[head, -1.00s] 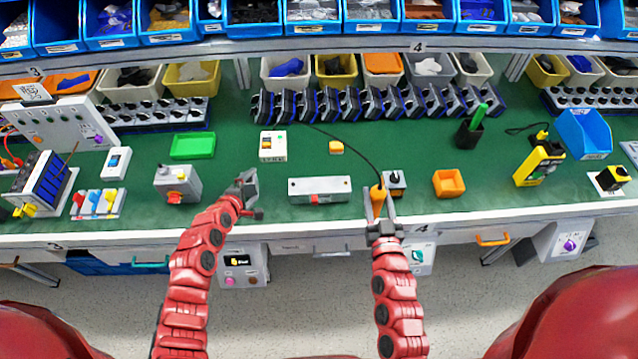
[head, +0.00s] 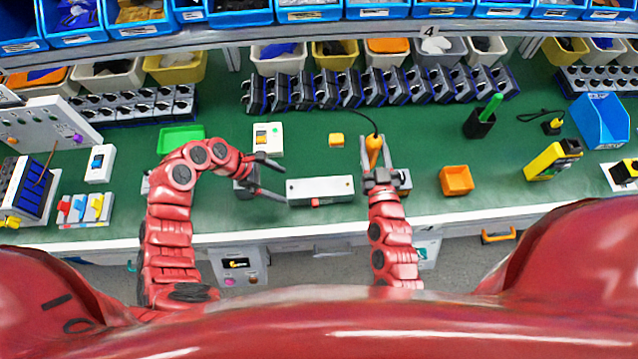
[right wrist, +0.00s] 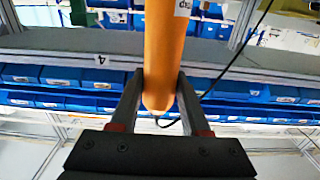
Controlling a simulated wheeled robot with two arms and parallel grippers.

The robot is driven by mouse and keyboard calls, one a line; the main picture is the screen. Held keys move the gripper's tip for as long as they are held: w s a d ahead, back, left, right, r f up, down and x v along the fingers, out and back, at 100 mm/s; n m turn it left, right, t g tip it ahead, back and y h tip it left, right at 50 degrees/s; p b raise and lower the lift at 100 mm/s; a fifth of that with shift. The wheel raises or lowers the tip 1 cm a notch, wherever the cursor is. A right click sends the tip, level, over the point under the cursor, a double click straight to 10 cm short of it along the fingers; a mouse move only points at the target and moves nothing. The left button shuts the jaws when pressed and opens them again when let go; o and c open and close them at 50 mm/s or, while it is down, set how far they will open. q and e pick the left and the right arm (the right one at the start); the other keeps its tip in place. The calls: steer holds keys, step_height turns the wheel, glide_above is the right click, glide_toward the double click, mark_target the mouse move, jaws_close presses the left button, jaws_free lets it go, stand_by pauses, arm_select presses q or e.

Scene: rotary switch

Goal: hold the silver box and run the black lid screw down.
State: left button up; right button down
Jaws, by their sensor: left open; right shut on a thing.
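The long silver box (head: 322,188) lies on the green bench in the middle of the head view, with a red part at its front edge. The black lid screw is too small to make out. My left gripper (head: 277,178) is open and empty, its fingers pointing right just off the box's left end. My right gripper (head: 375,142) is shut on an orange power screwdriver (head: 374,158) with a black cord, right of the box. In the right wrist view the orange screwdriver body (right wrist: 165,50) sits between the fingers of the right gripper (right wrist: 160,88).
A small grey box with a dark knob (head: 404,180) is partly hidden beside my right gripper. A green tray (head: 181,138) is at left.

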mark_target(372, 159)
arm_select(q)
steer(key=b+x, duration=0.3)
steer(key=b, duration=0.1)
steer(key=shift+s+d+f, duration=0.1)
steer(key=shift+s+f, duration=0.05)
steer(key=shift+f, duration=0.25)
arm_select(e)
step_height(372, 159, down, 4)
steer(key=shift+s+f, duration=0.1)
steer(key=shift+s, duration=0.05)
arm_select(q)
steer(key=shift+d+f, duration=0.1)
steer(key=shift+d, duration=0.2)
arm_select(e)
steer(key=shift+f, duration=0.2)
arm_select(q)
steer(key=shift+p+x, duration=0.4)
steer(key=shift+x, duration=0.5)
arm_select(e)
steer(key=shift+r, duration=0.6)
arm_select(q)
steer(key=shift+d+f, duration=0.3)
steer(key=shift+f, duration=0.05)
steer(key=c, duration=1.3)
jaws_close()
